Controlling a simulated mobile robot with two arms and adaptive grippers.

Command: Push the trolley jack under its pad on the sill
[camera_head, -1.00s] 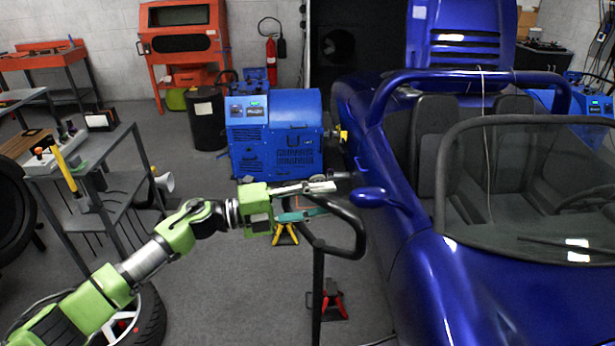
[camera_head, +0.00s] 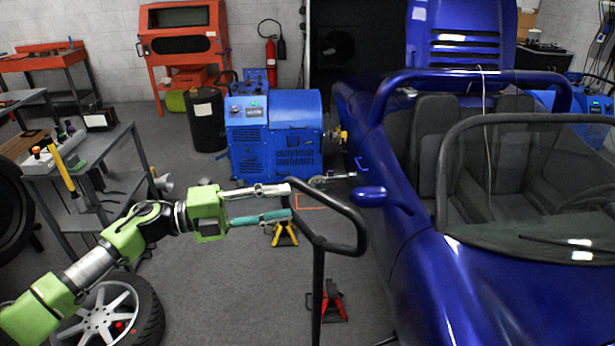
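My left gripper (camera_head: 291,200) is open, its silver upper finger and teal lower finger apart with nothing between them. In the picture its tips lie at the left end of a black loop handle (camera_head: 345,215); I cannot tell whether they touch it. The handle sits on an upright black post that leaves the bottom edge, so its base is hidden. I cannot tell whether it belongs to the trolley jack. A low silver wheeled thing (camera_head: 330,179) stands on the floor beside the blue car (camera_head: 450,285). The sill and its pad are not visible. My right gripper is not in view.
A red stand (camera_head: 333,303) is on the floor close to the car, and a yellow stand (camera_head: 284,234) is farther back. A blue dynamometer (camera_head: 275,135) is behind. A grey cart (camera_head: 90,155) and a loose wheel (camera_head: 105,317) are at left. Floor between is mostly clear.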

